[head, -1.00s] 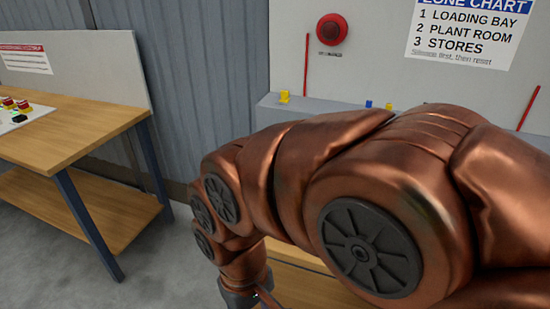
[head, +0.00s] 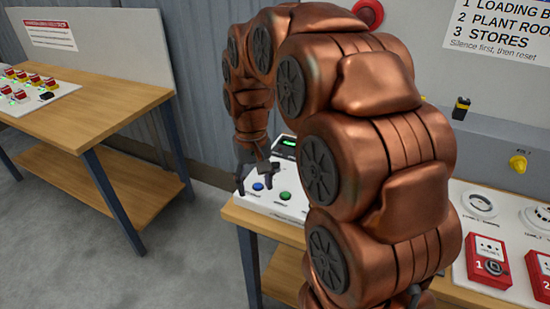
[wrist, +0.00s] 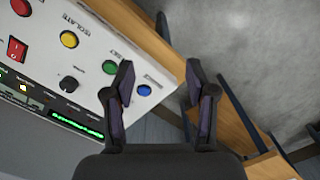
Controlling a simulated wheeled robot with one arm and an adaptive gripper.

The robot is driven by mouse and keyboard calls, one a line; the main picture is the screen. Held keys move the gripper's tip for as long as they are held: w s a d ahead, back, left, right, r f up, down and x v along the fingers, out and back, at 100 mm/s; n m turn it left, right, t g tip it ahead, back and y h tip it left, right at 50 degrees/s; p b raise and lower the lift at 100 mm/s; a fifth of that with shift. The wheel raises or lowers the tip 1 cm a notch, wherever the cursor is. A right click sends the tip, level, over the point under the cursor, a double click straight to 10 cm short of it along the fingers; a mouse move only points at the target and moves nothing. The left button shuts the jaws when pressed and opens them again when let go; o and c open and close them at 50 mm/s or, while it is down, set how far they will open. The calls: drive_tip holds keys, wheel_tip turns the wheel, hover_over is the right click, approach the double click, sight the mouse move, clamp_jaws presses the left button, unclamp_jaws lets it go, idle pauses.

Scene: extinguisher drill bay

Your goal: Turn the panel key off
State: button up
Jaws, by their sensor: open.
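The white control panel (head: 296,207) lies on a wooden bench, partly hidden behind my arm in the head view. In the wrist view, the panel (wrist: 112,48) carries a black knob (wrist: 68,84), which may be the key; I cannot tell for sure or read its setting. My gripper (head: 255,180) is open and empty above the panel's left end. In the wrist view, my gripper (wrist: 160,84) has the blue button (wrist: 144,90) between its fingers, near one fingertip. The knob is outside the fingers, to the left.
The panel also has green (wrist: 109,67), yellow (wrist: 69,39) and red buttons, a red rocker switch (wrist: 17,48) and a lit green display (wrist: 76,124). Red call points (head: 488,262) stand at right. A second bench (head: 90,110) stands at left, with open floor between.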

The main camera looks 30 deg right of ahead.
drive_tip(key=w+d+m+p, duration=0.1)
drive_tip(key=w+d+m, duration=0.1)
drive_tip(key=w+d, duration=0.65)
drive_tip(key=m+p, duration=0.1)
approach(276, 166)
drive_tip(key=shift+s+a+f+t, duration=0.1)
drive_tip(key=shift+s+f+t, duration=0.05)
drive_tip(key=shift+t, duration=0.25)
drive_tip(key=shift+f+p, duration=0.4)
drive_tip(key=shift+f, duration=0.05)
drive_tip(key=shift+f+p, duration=1.25)
drive_tip(key=shift+f, duration=2.25)
clamp_jaws()
